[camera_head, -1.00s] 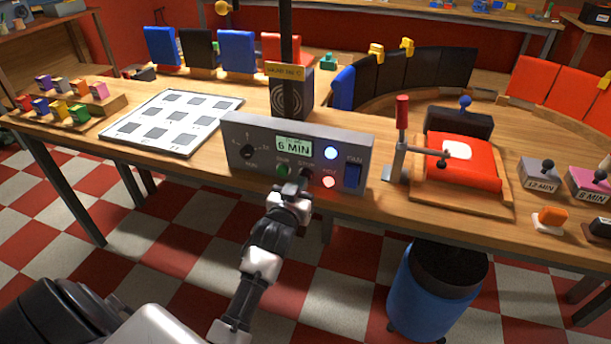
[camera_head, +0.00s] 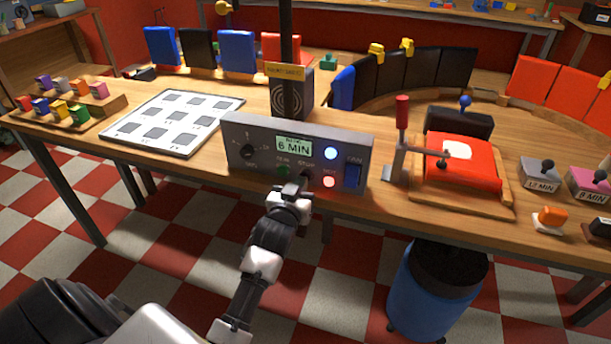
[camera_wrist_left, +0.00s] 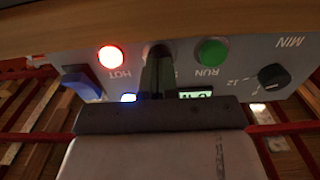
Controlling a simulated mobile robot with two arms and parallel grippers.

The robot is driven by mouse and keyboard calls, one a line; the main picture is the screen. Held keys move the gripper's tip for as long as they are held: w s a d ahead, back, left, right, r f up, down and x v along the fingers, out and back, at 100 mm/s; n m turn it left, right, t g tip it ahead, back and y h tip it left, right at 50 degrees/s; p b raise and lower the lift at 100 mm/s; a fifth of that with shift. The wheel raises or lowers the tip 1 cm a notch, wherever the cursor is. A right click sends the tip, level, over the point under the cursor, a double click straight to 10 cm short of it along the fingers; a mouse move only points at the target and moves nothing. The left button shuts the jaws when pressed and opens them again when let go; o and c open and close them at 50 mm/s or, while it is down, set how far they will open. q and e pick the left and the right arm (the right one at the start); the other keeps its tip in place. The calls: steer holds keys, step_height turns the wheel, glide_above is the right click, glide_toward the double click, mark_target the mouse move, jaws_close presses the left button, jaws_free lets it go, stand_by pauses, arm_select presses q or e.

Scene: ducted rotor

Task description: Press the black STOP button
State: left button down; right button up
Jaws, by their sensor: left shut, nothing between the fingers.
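The grey control panel (camera_head: 262,135) stands at the bench's front edge, with a display (camera_head: 294,145) reading 6 MIN. My left gripper (camera_head: 302,181) is shut and empty, its fingertips at the STOP button's place on the panel's lower middle. In the left wrist view the fingers (camera_wrist_left: 157,75) point at the dark STOP button (camera_wrist_left: 158,48) and cover much of it. I cannot tell whether they touch it or whether it is pushed in. The green RUN button (camera_wrist_left: 212,52) is beside it. My right gripper is not in view.
The red HOT light (camera_head: 329,182) is lit close to the fingers, with a blue light (camera_head: 330,153) above. A blue FAN switch (camera_head: 352,174) and a black dial (camera_head: 247,152) flank them. A red-handled clamp (camera_head: 401,140) stands right of the panel.

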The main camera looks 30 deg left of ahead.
arm_select(q)
steer(key=shift+w+a, duration=0.15)
steer(key=shift+w, duration=0.4)
stand_by(0.9)
steer(key=shift+p, duration=0.3)
steer(key=p+v, duration=0.3)
steer(key=v, duration=0.4)
stand_by(0.4)
stand_by(0.6)
